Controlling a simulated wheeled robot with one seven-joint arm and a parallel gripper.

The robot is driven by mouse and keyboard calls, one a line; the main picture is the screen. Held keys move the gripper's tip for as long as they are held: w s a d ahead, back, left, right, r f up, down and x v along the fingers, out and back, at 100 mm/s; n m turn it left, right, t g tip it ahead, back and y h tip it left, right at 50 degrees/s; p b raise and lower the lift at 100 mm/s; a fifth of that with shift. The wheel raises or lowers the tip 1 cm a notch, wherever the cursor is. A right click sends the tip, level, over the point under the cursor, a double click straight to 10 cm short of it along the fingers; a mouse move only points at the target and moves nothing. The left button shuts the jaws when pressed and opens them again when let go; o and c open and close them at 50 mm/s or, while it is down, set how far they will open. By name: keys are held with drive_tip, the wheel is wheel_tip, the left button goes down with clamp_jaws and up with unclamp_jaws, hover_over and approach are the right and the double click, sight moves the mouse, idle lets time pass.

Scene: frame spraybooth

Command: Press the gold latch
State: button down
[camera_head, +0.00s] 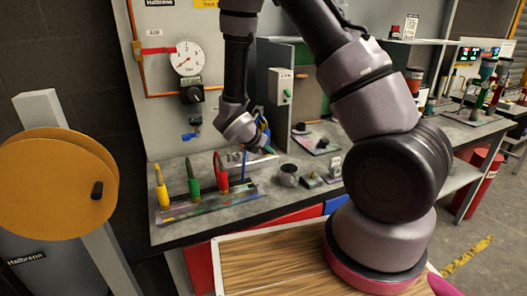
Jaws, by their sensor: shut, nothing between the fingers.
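My arm reaches over the grey bench, and my gripper (266,148) is small in view near the bench's back, just right of the row of coloured tools. It is shut and empty, pointing down and right. I cannot pick out a gold latch with certainty. A pale switch box (281,86) with small coloured marks is on the side of the grey booth, above and right of my gripper and apart from it. A small orange part (302,76) shows inside the booth. My arm hides part of the booth and bench.
A rack (208,203) with yellow, green and red-handled tools stands at the bench's front left. A small round metal piece (288,175) sits to its right. A gauge (187,59) is on the back panel. A large orange reel (58,184) stands at left.

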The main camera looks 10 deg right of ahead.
drive_tip(key=shift+w+d, duration=0.2)
drive_tip(key=shift+d, duration=0.6)
drive_tip(key=shift+a, duration=0.1)
idle(0.9)
